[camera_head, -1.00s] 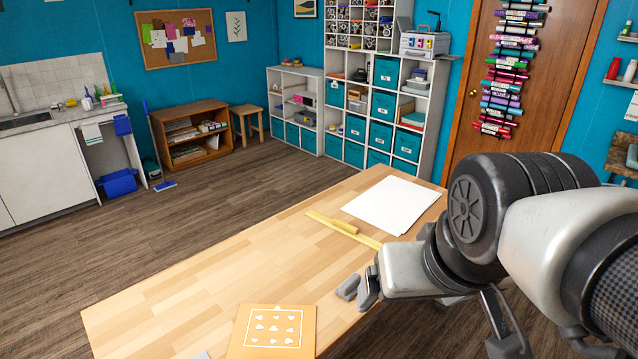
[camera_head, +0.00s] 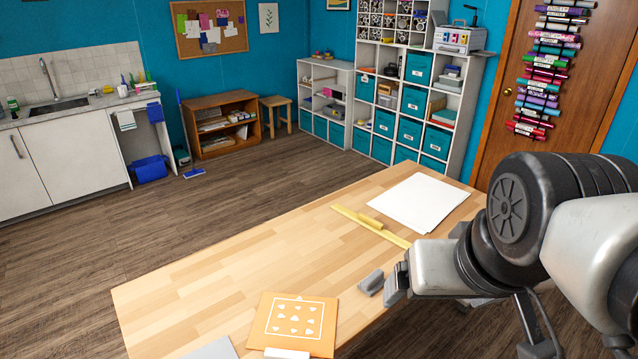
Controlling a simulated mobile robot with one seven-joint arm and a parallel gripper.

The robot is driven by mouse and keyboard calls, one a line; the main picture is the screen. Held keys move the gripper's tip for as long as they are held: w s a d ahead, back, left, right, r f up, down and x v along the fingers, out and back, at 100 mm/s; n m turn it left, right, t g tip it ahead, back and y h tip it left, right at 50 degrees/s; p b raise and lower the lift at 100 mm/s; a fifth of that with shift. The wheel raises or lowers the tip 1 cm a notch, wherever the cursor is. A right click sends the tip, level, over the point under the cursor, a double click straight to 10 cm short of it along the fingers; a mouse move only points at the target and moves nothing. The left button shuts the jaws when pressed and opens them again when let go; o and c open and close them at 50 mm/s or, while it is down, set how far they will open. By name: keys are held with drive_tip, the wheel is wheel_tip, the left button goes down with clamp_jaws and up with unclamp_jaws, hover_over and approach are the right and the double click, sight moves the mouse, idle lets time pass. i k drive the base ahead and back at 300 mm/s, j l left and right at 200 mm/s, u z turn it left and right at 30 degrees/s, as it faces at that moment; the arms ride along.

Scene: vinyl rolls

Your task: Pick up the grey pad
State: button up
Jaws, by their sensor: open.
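A small dark grey block (camera_head: 370,282), which looks like the grey pad, lies on the wooden table near its right edge. My gripper (camera_head: 396,284) is low over the table edge, just right of the block, with its visible fingertip close to it. Whether they touch cannot be told. My gripper is open and holds nothing that I can see; its far finger is hidden.
An orange sheet with white shapes (camera_head: 293,325) lies at the near end of the table (camera_head: 240,275). A white strip (camera_head: 287,353) and a flat grey sheet (camera_head: 212,350) show at the bottom. A yellow ruler (camera_head: 350,216) and white paper (camera_head: 420,200) lie farther back.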

sight(373, 282)
drive_tip(key=i+l+u, duration=0.15)
drive_tip(key=i+l, duration=0.5)
drive_tip(key=i+l+u, duration=0.15)
drive_tip(key=i+l, duration=0.45)
drive_tip(key=l, duration=0.25)
